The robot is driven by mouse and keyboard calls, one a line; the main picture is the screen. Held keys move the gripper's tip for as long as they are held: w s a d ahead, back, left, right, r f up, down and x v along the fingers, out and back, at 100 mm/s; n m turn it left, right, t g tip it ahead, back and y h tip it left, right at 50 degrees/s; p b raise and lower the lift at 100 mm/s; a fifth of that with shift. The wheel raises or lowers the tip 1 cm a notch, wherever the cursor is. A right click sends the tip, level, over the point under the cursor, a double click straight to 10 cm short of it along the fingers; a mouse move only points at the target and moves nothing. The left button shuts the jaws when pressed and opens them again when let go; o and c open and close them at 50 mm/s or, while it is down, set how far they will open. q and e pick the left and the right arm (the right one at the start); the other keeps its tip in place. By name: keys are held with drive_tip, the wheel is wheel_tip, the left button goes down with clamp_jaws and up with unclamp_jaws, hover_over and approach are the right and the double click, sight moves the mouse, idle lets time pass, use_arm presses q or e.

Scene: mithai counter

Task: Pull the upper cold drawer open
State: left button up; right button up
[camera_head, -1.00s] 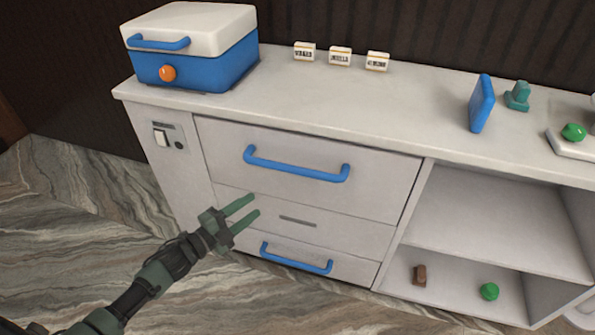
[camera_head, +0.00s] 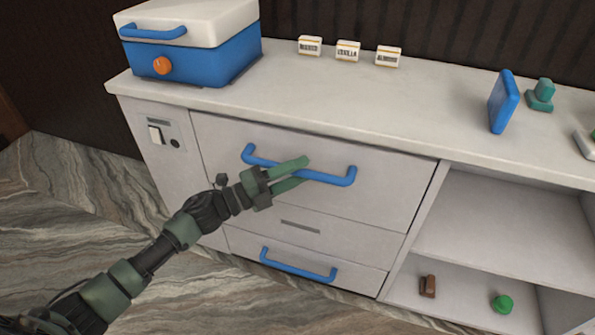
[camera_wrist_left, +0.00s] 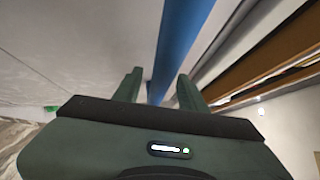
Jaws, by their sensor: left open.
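The upper cold drawer (camera_head: 390,190) has a pale front that looks closed, flush in the counter unit. Its blue bar handle (camera_head: 335,179) runs across the upper part of the front. My left gripper (camera_head: 298,171) is open at the middle of the handle, with one green finger above the bar and one below in the head view. In the left wrist view the blue handle (camera_wrist_left: 178,45) runs between the two fingers (camera_wrist_left: 157,88). I cannot tell whether the fingers touch the bar. My right gripper is not in view.
The lower drawer with its blue handle (camera_head: 298,267) is below. A blue and white cool box (camera_head: 200,60) stands on the counter, with several small labelled boxes (camera_head: 347,50) beside it. Open shelves (camera_head: 500,225) are at the right. Marbled floor (camera_head: 80,210) lies in front.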

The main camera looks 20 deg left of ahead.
use_arm(q)
clamp_jaws()
idle(1.4)
